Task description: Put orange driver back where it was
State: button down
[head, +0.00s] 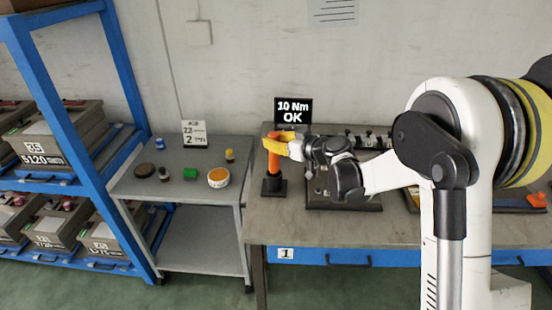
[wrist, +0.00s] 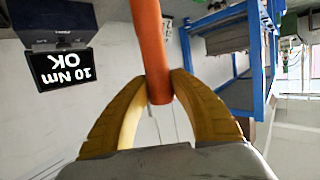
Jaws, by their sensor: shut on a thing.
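The orange driver (head: 273,162) is upright at the left end of the workbench, directly above a dark holder block (head: 274,186). Its lower end meets the block in the picture; I cannot tell whether it is seated in it or just above. My gripper (head: 272,146), with yellow fingers, reaches in from the right and is shut on the driver's upper part. In the wrist view, which is upside down, the orange shaft (wrist: 150,45) runs between the two yellow fingers (wrist: 160,88). The driver's lower end is out of that view.
A black "10 Nm OK" sign (head: 293,112) stands close behind the driver. A dark fixture plate (head: 343,199) lies right of the holder. A grey side table (head: 190,215) with small parts and a blue shelf rack (head: 75,120) with bins stand left.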

aim_at(274, 158)
jog(key=shift+f+b, duration=0.65)
jog(key=shift+f, duration=1.3)
jog(key=shift+f, duration=0.2)
jog(key=c, duration=1.2)
grip_release()
jog(key=shift+r, duration=0.15)
